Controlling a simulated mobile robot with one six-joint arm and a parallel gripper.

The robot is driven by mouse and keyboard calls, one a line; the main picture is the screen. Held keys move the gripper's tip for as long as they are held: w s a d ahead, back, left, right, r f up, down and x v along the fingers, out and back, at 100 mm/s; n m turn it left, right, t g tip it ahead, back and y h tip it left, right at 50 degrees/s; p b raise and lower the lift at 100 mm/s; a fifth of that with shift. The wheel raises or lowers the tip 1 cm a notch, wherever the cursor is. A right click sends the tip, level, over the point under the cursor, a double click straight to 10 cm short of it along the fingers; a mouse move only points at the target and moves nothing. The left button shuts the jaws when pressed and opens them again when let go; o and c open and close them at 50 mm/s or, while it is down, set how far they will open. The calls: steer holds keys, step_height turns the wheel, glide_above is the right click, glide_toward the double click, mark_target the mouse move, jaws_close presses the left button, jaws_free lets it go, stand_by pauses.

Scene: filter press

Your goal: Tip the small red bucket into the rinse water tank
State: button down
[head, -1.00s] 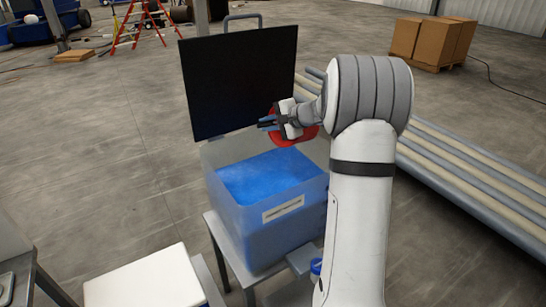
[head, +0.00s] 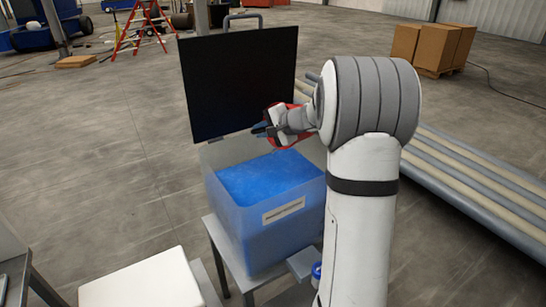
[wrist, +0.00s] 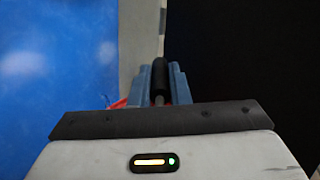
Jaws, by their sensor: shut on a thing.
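The rinse water tank (head: 240,222) is a translucent bin with blue water (head: 262,182) in it, its black lid (head: 238,82) standing up at the back. My gripper (head: 262,131) is over the tank's back right part, in front of the lid. The red bucket (head: 290,140) shows only in part behind my gripper and arm; its mouth and tilt cannot be made out. In the wrist view, the blue fingers (wrist: 160,85) are shut on a dark handle grip (wrist: 158,72). A bit of red (wrist: 118,104) shows beside them, and blue water lies to the left.
The tank stands on a grey stand (head: 225,245). A white-topped block (head: 140,280) is at the front left. Long pipes (head: 470,185) lie on the floor at right, with cardboard boxes (head: 433,45) farther back.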

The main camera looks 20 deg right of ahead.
steer(key=shift+s+a+f+b, duration=0.15)
steer(key=shift+a+b, duration=0.15)
steer(key=shift+d+f+n+b, duration=0.15)
steer(key=shift+n+b, duration=0.15)
steer(key=shift+b, duration=0.4)
